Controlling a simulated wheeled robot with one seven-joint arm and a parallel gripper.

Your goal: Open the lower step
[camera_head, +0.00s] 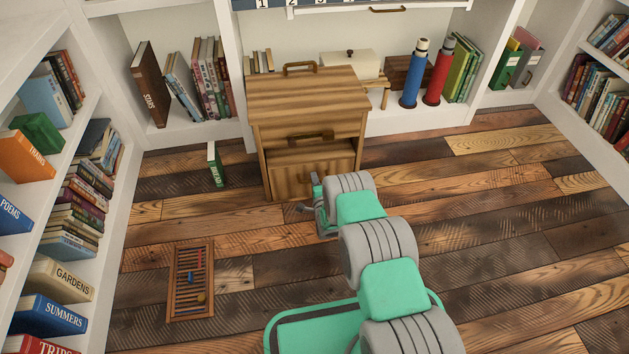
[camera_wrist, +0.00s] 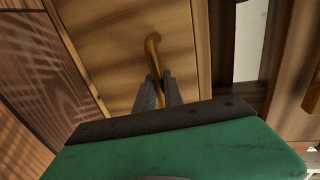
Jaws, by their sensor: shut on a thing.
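A striped wooden step cabinet (camera_head: 262,145) stands against the back shelves. Its lower step (camera_head: 285,178) is the low front part, below a dark handle (camera_head: 311,135). My gripper (camera_head: 318,195) is low in front of the lower step's right part. In the wrist view, my gripper (camera_wrist: 158,92) has both fingers closed on a brass-coloured handle (camera_wrist: 152,48) on a wooden front. The fingers hide the near part of that handle. In the head view my gripper and arm hide the handle and the lower right corner. How far the lower step stands out is hard to tell.
An abacus-like wooden frame (camera_head: 190,280) lies on the floor at the left. Bookshelves line the left, back and right. The plank floor (camera_head: 510,240) at right is clear.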

